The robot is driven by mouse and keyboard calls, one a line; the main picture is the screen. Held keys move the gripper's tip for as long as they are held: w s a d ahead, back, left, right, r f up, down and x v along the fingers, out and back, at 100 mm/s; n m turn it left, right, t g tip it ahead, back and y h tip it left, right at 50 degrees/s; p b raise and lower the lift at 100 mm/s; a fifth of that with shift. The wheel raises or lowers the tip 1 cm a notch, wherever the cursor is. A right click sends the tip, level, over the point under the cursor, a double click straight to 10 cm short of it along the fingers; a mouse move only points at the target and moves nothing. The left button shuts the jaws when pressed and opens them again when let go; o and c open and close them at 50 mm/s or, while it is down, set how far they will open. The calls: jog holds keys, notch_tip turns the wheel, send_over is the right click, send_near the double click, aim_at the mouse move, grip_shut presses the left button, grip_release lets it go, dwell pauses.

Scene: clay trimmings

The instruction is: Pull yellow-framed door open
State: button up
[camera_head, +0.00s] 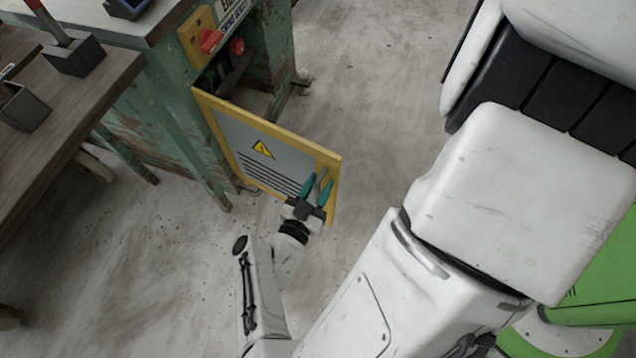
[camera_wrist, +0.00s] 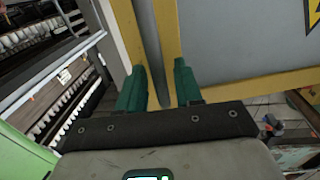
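The yellow-framed door (camera_head: 228,140) has a grey panel with a lightning warning sign. It stands swung out from the green cabinet (camera_head: 160,100), and the cabinet's opening shows behind it. A grey bar handle (camera_head: 318,184) is near the door's free edge. My gripper (camera_head: 316,188) is at that edge, with its two green fingers on either side of the handle. A narrow gap shows beside the right finger, so the gripper looks open around the handle. The yellow frame (camera_wrist: 168,30) is just behind.
A wooden table (camera_head: 80,95) with dark containers stands at the left. Red switches (camera_head: 211,40) are on the cabinet above the opening. Bare concrete floor (camera_head: 370,80) lies right of the door and below it. A green object (camera_head: 600,280) is at the lower right.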

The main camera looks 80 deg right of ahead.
jog(key=v, duration=1)
jog(key=shift+w+a, duration=0.15)
jog(key=shift+a, duration=0.2)
dwell(0.3)
jog(key=w+d+f+n+t+y, duration=0.5)
jog(key=n+t+y, duration=0.3)
jog(key=n+t, duration=0.6)
jog(key=s+a+r+n+g+y+p, duration=0.1)
jog(key=s+r+n+g+y+p, duration=0.1)
jog(key=r+p, duration=0.8)
jog(key=s+a+r+n+g+y+p, duration=0.1)
jog(key=r+n+g+y+p, duration=0.4)
jog(key=r+p, duration=0.5)
notch_tip(320, 180, up, 9)
jog(key=shift+s+a+f+y, duration=0.2)
jog(key=shift+s+a+y, duration=0.25)
jog(key=shift+y, duration=0.55)
